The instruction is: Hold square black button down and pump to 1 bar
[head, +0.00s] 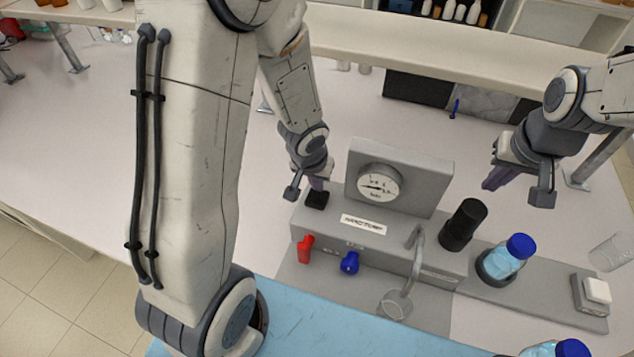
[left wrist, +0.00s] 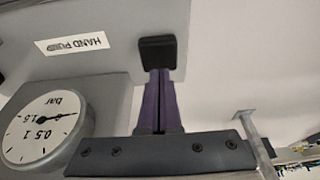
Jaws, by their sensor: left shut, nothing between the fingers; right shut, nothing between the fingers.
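The square black button (head: 316,200) sits on the left end of the grey rig top. It also shows in the left wrist view (left wrist: 157,52). My left gripper (head: 319,186) is shut and empty, its purple fingertips (left wrist: 153,72) at the button's edge. I cannot tell whether the button is pressed down. The gauge (head: 378,183) has its needle pointing left, at the low end; the exact value is unclear. It also shows upside down in the left wrist view (left wrist: 42,130). The black pump handle (head: 463,225) stands upright. My right gripper (head: 489,184) is shut and empty, above and right of it.
A HAND PUMP label (head: 363,223) is on the rig top. Red (head: 305,248) and blue (head: 349,262) valves and a curved spout (head: 416,260) are in front. A blue-capped bottle (head: 507,257), a white button (head: 597,290) and a clear beaker (head: 610,252) stand right.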

